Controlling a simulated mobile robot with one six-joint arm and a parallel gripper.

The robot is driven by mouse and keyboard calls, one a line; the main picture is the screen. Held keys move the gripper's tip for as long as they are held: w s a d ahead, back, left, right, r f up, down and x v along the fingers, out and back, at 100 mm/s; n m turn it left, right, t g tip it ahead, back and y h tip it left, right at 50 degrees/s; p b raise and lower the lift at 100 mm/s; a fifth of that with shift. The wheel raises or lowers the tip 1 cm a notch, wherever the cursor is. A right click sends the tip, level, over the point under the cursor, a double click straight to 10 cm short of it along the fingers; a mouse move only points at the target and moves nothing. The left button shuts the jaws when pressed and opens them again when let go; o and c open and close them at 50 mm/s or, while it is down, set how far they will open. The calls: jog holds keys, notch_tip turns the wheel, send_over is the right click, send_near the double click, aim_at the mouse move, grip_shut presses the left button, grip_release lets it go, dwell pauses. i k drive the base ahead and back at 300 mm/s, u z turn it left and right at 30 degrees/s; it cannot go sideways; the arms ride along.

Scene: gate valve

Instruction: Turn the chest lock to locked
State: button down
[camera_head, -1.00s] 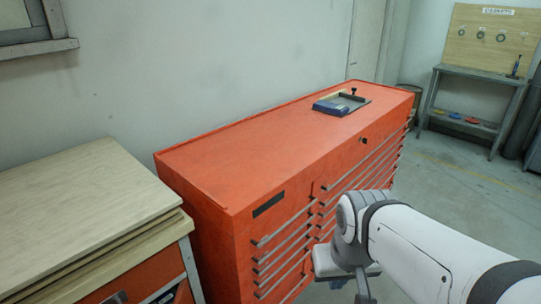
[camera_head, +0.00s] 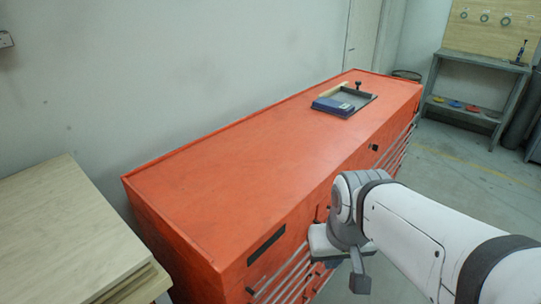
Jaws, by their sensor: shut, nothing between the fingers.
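The orange tool chest (camera_head: 262,155) stands against the wall, with rows of drawers and bar handles on its front. A small dark round lock (camera_head: 374,147) sits high on the chest's front face, toward its far right end. It is too small to tell which way it is turned. My gripper (camera_head: 360,284) is at the near part of the drawer front, below and in front of the lock and well apart from it. It is shut and empty. My white arm reaches in from the lower right and covers much of the drawer front.
A grey tray (camera_head: 367,98) with a blue box (camera_head: 332,106) lies on the chest top, a dark knob near it. A wooden-topped cabinet (camera_head: 65,235) stands at the left. A workbench (camera_head: 475,65) stands at the back right. Floor right of the chest is clear.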

aim_at(374, 147)
jog(key=z, duration=0.05)
jog(key=k, duration=1)
jog(key=z, duration=0.7)
jog(key=i, duration=2.05)
